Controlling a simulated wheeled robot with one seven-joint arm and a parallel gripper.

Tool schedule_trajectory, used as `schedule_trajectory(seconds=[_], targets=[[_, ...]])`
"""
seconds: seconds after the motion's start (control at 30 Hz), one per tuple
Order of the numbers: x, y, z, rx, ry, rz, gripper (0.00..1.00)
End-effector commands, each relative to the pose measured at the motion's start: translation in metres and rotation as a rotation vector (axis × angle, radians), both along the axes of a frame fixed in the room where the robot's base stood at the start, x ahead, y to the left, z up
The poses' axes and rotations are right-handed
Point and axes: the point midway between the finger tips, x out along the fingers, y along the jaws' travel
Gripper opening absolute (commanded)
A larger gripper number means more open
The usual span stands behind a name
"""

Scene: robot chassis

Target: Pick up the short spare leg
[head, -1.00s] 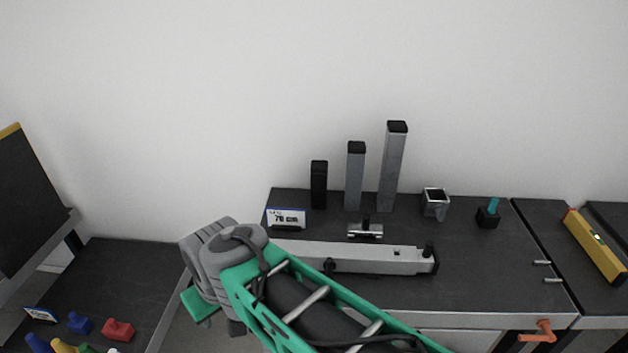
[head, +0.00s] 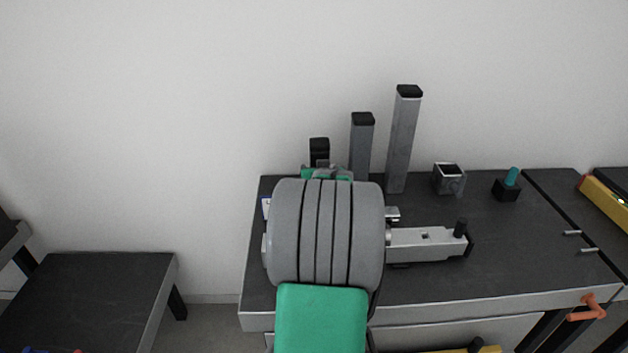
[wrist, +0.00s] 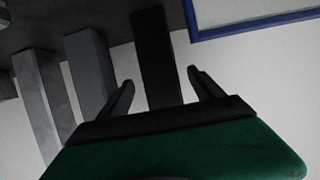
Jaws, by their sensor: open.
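The short spare leg (head: 319,150) is the shortest of three upright posts and is black. It stands at the back left of the dark bench, with its lower part hidden behind my arm in the head view. In the wrist view the black leg (wrist: 157,55) appears between the two fingers of my gripper (wrist: 160,82). My gripper is open, with a gap visible on both sides of the leg. In the head view my grey wrist covers most of the gripper. I cannot tell how deep the leg sits between the fingers.
A medium grey leg (head: 361,150) and a tall grey leg (head: 403,140) stand just right of the short one. A blue-framed sign (wrist: 260,15) is close by. A metal beam (head: 425,243) lies in front. A square metal cup (head: 449,180) stands farther right.

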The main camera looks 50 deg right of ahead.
Motion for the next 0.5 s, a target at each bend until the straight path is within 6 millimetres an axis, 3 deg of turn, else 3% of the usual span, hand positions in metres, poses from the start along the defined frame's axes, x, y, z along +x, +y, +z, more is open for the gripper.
schedule_trajectory(seconds=[0.1, 0.27, 0.5], targets=[[-0.001, -0.001, -0.020, -0.001, -0.001, -0.002, 0.76], [0.004, -0.007, -0.023, -0.001, -0.001, -0.002, 0.76], [0.025, -0.032, -0.035, 0.000, 0.001, -0.002, 0.76]])
